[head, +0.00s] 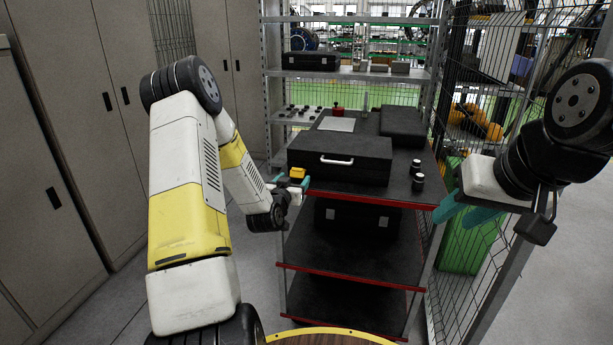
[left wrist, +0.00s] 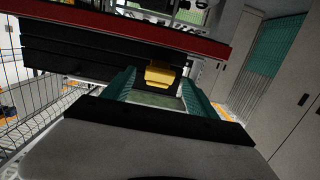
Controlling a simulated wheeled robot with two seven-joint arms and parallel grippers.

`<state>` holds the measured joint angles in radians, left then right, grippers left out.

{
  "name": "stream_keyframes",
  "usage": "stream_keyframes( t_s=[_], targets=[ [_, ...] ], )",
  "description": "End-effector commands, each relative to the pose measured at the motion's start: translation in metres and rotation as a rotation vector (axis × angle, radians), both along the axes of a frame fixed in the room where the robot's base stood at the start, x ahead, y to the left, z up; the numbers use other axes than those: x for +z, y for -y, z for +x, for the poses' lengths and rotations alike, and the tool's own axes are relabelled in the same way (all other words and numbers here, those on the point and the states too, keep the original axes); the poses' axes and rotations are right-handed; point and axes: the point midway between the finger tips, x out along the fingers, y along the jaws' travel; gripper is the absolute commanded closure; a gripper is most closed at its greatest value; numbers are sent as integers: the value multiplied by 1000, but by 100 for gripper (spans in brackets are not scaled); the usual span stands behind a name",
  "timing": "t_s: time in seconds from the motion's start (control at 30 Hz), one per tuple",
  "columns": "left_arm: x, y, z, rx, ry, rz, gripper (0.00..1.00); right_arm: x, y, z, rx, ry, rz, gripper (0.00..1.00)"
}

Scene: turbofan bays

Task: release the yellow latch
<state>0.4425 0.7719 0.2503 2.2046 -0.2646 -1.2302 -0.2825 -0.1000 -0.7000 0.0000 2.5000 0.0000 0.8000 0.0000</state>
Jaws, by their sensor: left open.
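The yellow latch (head: 297,173) sits at the front left corner of a black case (head: 345,159) with a pale handle, on the top shelf of a cart. My left gripper (head: 293,185) is at that corner, close to the latch. In the left wrist view the yellow latch (left wrist: 160,76) shows beyond and between the two teal fingertips of my left gripper (left wrist: 157,88). These fingers are apart, and I see no contact with the latch. My right gripper (head: 463,212) hangs at the right of the cart, its teal fingers apart and empty.
The black cart has red edges (head: 350,273) and lower shelves, one holding another dark case (head: 357,217). A wire mesh fence (head: 470,262) is at the right, grey cabinets (head: 50,150) at the left.

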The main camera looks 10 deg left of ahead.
Motion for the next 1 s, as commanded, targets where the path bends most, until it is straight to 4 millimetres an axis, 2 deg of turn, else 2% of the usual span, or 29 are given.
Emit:
stream_keyframes(
  t_s=[0.2,0.4,0.8,0.87,1.0],
  targets=[
    [4,-1,-39,0,-3,0,33,0,0,0,0,0,0,64],
    [6,-2,-59,0,-2,0,33,0,0,0,0,0,0,64],
    [9,-1,-61,-4,-7,4,33,0,0,0,0,0,0,64],
    [15,1,-60,-12,-22,12,33,0,0,0,0,0,0,64],
    [40,12,-60,-49,-106,51,33,0,0,0,0,0,0,64]
  ],
)
